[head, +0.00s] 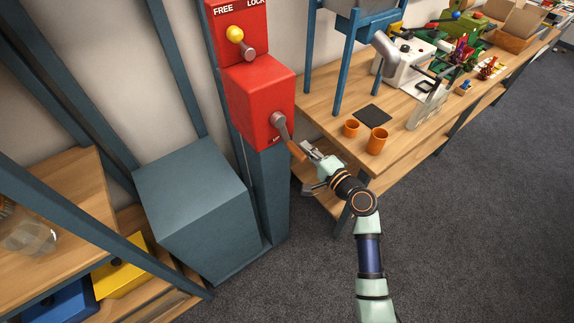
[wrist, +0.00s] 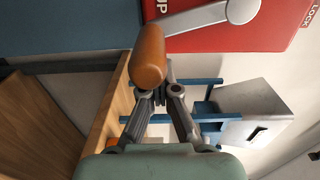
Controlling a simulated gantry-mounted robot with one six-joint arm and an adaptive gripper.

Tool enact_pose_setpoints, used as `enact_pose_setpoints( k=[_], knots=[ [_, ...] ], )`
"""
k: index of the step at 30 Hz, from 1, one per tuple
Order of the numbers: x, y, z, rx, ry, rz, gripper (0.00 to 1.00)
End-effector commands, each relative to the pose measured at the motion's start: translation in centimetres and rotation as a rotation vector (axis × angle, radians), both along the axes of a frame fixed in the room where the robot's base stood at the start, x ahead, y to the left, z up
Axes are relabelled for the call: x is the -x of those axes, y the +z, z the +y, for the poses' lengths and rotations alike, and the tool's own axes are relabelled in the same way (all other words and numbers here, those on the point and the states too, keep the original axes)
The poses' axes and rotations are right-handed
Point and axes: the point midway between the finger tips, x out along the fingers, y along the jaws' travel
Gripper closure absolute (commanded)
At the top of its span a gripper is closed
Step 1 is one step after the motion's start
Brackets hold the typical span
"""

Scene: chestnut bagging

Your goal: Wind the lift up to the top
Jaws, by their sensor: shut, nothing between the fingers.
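The red winch box (head: 262,100) is on a blue-grey column. Its crank has a grey arm (head: 281,126) and a brown wooden handle (head: 296,149), pointing down and right. The handle also shows in the wrist view (wrist: 149,58). My gripper (head: 312,158) is at the handle's right end, fingers closed together with nothing between them. In the wrist view the fingertips (wrist: 160,92) are right by the handle's end; I cannot tell whether they touch it. A yellow-knobbed lever (head: 235,34) above leans toward FREE. A large blue-grey box (head: 195,200) stands left of the column.
A wooden workbench (head: 325,95) on the right carries two orange cups (head: 377,141), a dark pad (head: 372,115), a blue-legged stand (head: 348,60) and machines. A wooden shelf with yellow (head: 120,272) and blue bins is at left. The dark floor in front is clear.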

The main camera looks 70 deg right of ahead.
Motion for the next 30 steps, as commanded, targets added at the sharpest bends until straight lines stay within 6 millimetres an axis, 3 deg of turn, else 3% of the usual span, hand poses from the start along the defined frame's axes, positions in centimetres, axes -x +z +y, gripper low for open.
enact_pose_setpoints(
  k=[5, 20, 30],
  knots=[
    [-1.9, -1.0, 2.7, -0.005, 0.010, 0.002, 1.00],
    [-0.8, -0.9, 1.1, 0.000, 0.004, -0.001, 1.00],
    [2.7, -0.8, 3.3, -0.001, 0.000, -0.002, 1.00]
  ],
)
